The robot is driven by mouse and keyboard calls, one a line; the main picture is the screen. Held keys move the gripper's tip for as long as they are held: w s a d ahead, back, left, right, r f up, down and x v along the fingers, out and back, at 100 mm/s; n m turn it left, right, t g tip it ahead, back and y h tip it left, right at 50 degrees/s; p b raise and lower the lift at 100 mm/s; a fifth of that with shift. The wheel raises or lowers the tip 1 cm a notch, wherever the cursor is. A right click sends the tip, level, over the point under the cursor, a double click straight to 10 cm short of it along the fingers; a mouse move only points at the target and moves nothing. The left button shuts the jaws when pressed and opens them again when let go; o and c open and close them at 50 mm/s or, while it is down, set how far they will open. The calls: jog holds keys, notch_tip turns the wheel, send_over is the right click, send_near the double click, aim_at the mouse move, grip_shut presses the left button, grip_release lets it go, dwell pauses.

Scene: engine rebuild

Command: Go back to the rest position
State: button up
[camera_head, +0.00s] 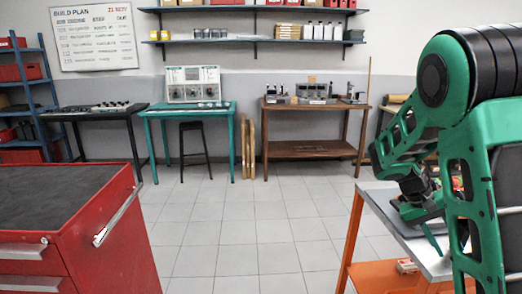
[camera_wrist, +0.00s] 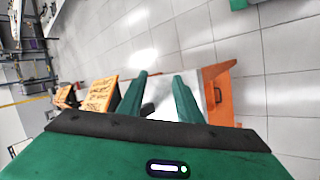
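My green arm reaches down at the right of the head view, and my gripper (camera_head: 428,232) is over the pale top of an orange cart (camera_head: 354,236). In the wrist view my gripper (camera_wrist: 159,77) has its two green fingers clearly apart. I see nothing held between the fingertips. A small dark shape (camera_wrist: 148,109) shows between the finger bases; I cannot tell what it is. The orange cart (camera_wrist: 219,98) lies beyond the fingers there. My arm hides part of the cart top in the head view.
A red tool cabinet (camera_head: 118,240) stands at the near left. A teal bench (camera_head: 190,110), a black stool (camera_head: 194,142) and a wooden bench (camera_head: 312,148) line the back wall. A small box (camera_head: 406,266) lies on the cart's lower shelf. The tiled floor (camera_head: 235,225) between is clear.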

jog(key=s+a+r+t+y, duration=0.1)
jog(key=s+a, duration=0.4)
jog(key=s, duration=0.7)
jog(key=s+a+r+m+t+y, duration=0.1)
jog(key=s+a+r+t+y, duration=0.1)
jog(key=s+a+y, duration=0.4)
jog(key=shift+s+r+m+t, duration=0.3)
jog(key=shift+s+r, duration=0.25)
jog(key=shift+s, duration=2.3)
